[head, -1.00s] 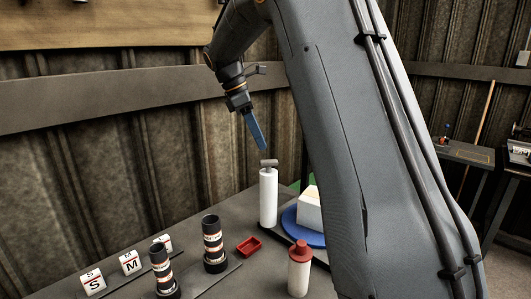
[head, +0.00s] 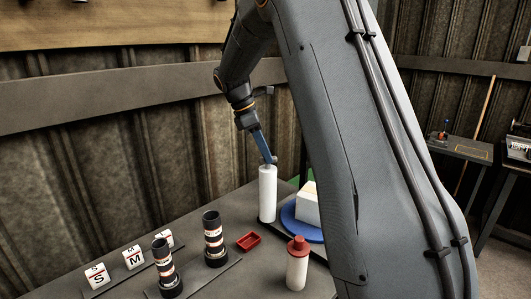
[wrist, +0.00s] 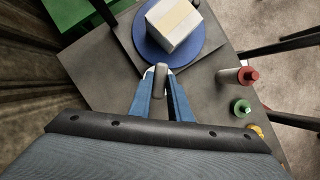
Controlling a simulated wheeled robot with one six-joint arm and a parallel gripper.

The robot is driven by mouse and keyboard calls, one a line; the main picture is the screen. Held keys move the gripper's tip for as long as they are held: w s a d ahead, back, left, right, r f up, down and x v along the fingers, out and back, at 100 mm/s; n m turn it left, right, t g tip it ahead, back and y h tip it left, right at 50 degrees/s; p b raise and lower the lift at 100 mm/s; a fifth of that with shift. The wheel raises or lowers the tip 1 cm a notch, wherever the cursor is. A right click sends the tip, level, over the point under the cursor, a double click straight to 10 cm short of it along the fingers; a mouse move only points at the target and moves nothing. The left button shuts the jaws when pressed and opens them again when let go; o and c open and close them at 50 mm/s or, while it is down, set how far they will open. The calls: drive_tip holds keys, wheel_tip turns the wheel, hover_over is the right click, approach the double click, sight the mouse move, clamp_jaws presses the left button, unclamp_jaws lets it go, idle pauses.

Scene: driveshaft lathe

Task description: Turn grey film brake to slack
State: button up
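The grey film brake (wrist: 160,77) is a short grey bar on top of the upright white film roll (head: 267,195). In the head view the brake is mostly hidden behind my fingers. My gripper (head: 268,160) points down at the top of the roll; its blue fingers also show in the wrist view (wrist: 161,80). One finger stands on each side of the brake bar, and the fingers look open around it. I cannot make out whether they touch it. The roll's white top shows a little beside the fingertips.
A white box (wrist: 172,26) sits on a blue turntable (wrist: 146,48) close by. A red-capped bottle (head: 298,262), a red tray (head: 249,241), two dark cylinders (head: 214,240) and lettered blocks (head: 96,276) stand on the grey table. A corrugated wall is behind.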

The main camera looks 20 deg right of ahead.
drive_tip(key=shift+m, duration=0.3)
clamp_jaws()
drive_tip(key=m+g+y+p, duration=0.1)
drive_tip(key=m+p, duration=0.1)
drive_tip(key=m, duration=0.1)
drive_tip(key=shift+w+d+m, duration=0.1)
drive_tip(key=shift+w+m, duration=0.05)
drive_tip(key=shift+m, duration=0.25)
drive_tip(key=m, duration=0.2)
drive_tip(key=m+g+y, duration=0.1)
drive_tip(key=m, duration=0.2)
drive_tip(key=shift+w+d+g+y, duration=0.1)
drive_tip(key=shift+g+y, duration=0.2)
drive_tip(key=shift+m, duration=0.4)
drive_tip(key=o, duration=0.9)
unclamp_jaws()
drive_tip(key=shift+r, duration=0.1)
drive_tip(key=b+v, duration=0.2)
drive_tip(key=v, duration=0.5)
drive_tip(key=shift+w+r, duration=0.2)
drive_tip(key=shift+r, duration=0.1)
